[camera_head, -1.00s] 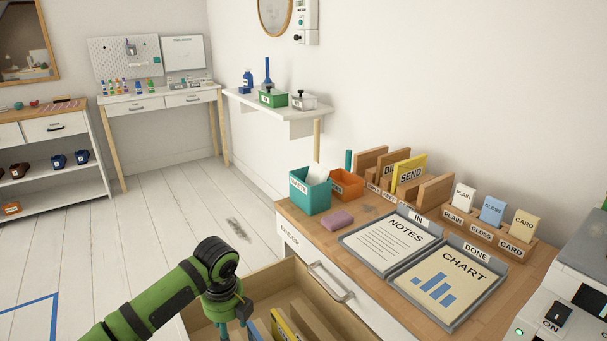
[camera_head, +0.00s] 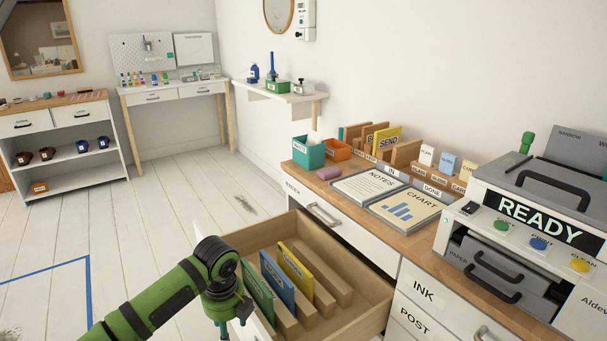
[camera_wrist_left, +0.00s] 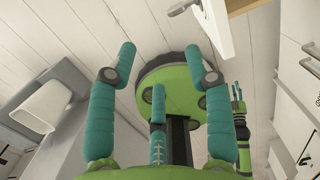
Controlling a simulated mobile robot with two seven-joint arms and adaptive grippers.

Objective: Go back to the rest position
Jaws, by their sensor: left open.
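My left gripper (camera_head: 232,318) hangs fingers-down at the bottom of the head view, beside the left side of the open drawer (camera_head: 365,290). In the left wrist view its teal fingers (camera_wrist_left: 160,70) are spread with nothing between them. My green round base shows behind them. A small green arm part with teal prongs (camera_wrist_left: 238,100), seemingly my right gripper, is at the right of the wrist view, too small to judge. The drawer holds a green folder (camera_head: 257,290), a blue folder (camera_head: 278,283) and a yellow folder (camera_head: 296,272) in wooden slots.
The desk (camera_head: 415,240) carries a notes tray (camera_head: 370,187), a chart tray (camera_head: 405,209), a teal bin (camera_head: 308,154), an orange bin (camera_head: 338,150) and a printer (camera_head: 530,225) reading READY. A low shelf (camera_head: 70,155) stands far left. The floor left of the drawer is clear.

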